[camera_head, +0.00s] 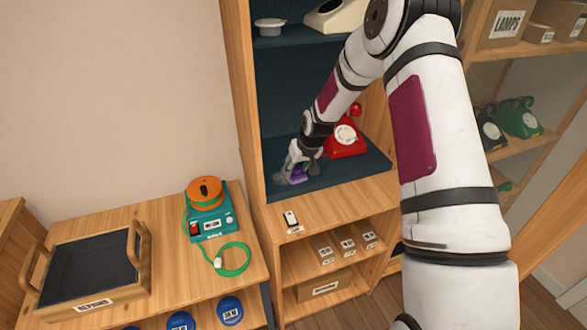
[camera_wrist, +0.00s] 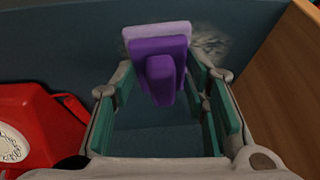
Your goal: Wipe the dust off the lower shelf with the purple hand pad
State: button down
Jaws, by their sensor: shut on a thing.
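The purple hand pad (camera_wrist: 158,46) has a lilac base and a darker purple grip. It also shows in the head view (camera_head: 298,174), low at the left part of the lower shelf (camera_head: 335,177). My gripper (camera_wrist: 168,80) is shut on the pad's grip, with its green-lined fingers on either side. The shelf is dark blue inside a wooden cabinet. A pale grey dust patch (camera_wrist: 210,40) lies just right of the pad in the wrist view. Whether the pad touches the shelf is hard to tell.
A red dial phone (camera_head: 345,138) stands on the same shelf, right of my gripper in the head view; it fills the left of the wrist view (camera_wrist: 35,130). The wooden side wall (camera_wrist: 285,90) is close on the wrist view's right. An upper shelf (camera_head: 300,36) is above.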

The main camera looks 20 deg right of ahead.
jog(key=shift+d, duration=1.9)
jog(key=shift+f, duration=0.1)
jog(key=shift+a, duration=0.1)
jog(key=shift+s+a+f, duration=0.15)
jog(key=shift+a+f, duration=0.05)
jog(key=shift+a, duration=1)
jog(key=shift+s+a+f, duration=0.15)
jog(key=shift+a, duration=1.05)
jog(key=shift+a+r+b, duration=0.15)
jog(key=shift+a+b, duration=0.3)
jog(key=shift+a, duration=2.7)
jog(key=shift+w+r, duration=0.1)
jog(key=shift+w, duration=0.15)
jog(key=shift+d, duration=0.15)
jog(key=shift+w+d+r, duration=0.1)
jog(key=shift+d+r, duration=0.05)
jog(key=shift+d, duration=0.75)
jog(key=shift+w+d+r, duration=0.1)
jog(key=shift+d+r, duration=0.05)
jog(key=shift+d, duration=0.75)
jog(key=shift+d+f+b, duration=0.2)
jog(key=shift+d+b, duration=0.15)
jog(key=shift+d, duration=3.35)
